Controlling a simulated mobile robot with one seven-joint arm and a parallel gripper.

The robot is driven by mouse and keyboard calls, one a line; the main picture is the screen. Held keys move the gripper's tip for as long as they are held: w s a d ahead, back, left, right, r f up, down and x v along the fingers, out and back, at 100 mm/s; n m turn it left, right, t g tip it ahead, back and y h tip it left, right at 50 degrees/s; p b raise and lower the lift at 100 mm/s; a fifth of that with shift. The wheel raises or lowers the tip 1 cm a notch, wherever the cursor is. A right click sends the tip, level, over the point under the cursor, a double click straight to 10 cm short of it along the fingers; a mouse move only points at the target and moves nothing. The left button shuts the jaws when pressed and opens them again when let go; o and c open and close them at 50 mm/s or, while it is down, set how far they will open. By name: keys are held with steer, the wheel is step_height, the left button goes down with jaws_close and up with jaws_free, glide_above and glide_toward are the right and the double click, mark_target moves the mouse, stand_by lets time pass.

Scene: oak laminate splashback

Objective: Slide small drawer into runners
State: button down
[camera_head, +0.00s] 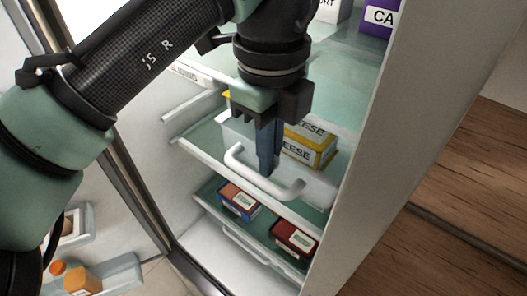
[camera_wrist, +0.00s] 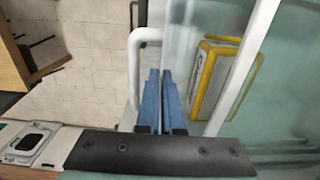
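The small drawer (camera_head: 318,186) is a pale, see-through tray with a white loop handle (camera_head: 236,160) on its front. It sits in the fridge at mid height and holds yellow-edged cheese boxes (camera_head: 308,143). The wrist view shows the drawer's white front rim (camera_wrist: 238,75), one yellow-edged box (camera_wrist: 213,77) and the handle (camera_wrist: 137,58). My gripper (camera_head: 268,168) points down at the handle. Its blue fingers (camera_wrist: 162,90) are together, with no object visible between them, and appear to be inside the handle loop, between bar and drawer front. Whether they touch the bar is unclear. My arm hides part of the drawer.
A purple carton (camera_head: 382,17) stands on the upper shelf. The fridge's side wall (camera_head: 375,150) is close on the right. The open door's bins (camera_head: 105,275) are at lower left.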

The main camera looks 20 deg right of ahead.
stand_by(0.3)
steer(key=c, duration=1)
jaws_free()
